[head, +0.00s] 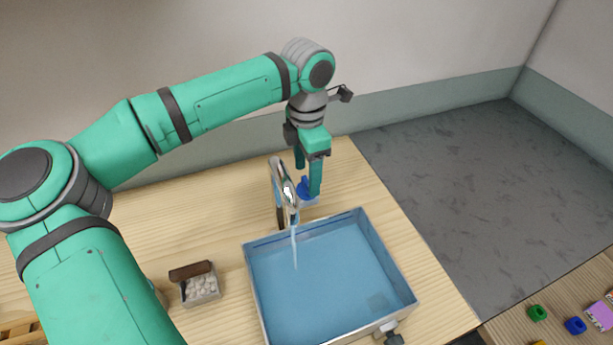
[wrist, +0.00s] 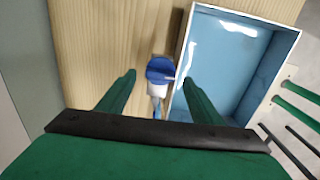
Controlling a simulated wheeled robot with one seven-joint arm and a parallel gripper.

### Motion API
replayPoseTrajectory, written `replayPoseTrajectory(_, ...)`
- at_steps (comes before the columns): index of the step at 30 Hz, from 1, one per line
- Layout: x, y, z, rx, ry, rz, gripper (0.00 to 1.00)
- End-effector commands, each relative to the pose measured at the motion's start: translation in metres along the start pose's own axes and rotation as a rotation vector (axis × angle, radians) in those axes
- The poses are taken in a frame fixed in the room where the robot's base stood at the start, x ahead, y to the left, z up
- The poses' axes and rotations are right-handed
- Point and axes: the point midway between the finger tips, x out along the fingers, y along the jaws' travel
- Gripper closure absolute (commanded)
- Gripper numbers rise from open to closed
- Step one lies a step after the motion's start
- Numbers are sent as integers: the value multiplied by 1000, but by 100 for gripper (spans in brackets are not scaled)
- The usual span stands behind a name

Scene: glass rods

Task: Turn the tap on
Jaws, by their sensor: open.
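The chrome tap (head: 287,190) stands at the back edge of a basin (head: 252,285). A thin stream of water (head: 294,245) falls from its spout into the basin. A blue tap handle (head: 306,188) sits just right of the spout on a pale base. My gripper (head: 308,181) points down over the handle with its fingers apart. In the wrist view the blue handle (wrist: 160,70) lies between the two open fingers (wrist: 159,79), with visible gaps on both sides. The basin (wrist: 190,45) is to the right there. Whether a fingertip touches the handle is hard to tell.
The basin holds blue-tinted water. A small tray of pale pebbles (head: 203,290) with a brown piece sits left of it on the wooden table (head: 200,215). Green (head: 537,312) and blue (head: 575,326) pieces lie at the lower right. The table behind the basin is mostly clear.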

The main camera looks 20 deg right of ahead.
Motion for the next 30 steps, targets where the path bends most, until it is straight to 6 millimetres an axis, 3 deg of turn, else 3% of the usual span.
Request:
replayPoseTrajectory(6, -42, 0, 1, 1, 1, 3, 40)
replayPoseTrajectory(13, -76, 0, 1, 1, 2, 2, 40)
replayPoseTrajectory(19, -87, -1, 1, 2, 1, 1, 40)
replayPoseTrajectory(30, -87, -1, 1, 3, 1, 1, 40)
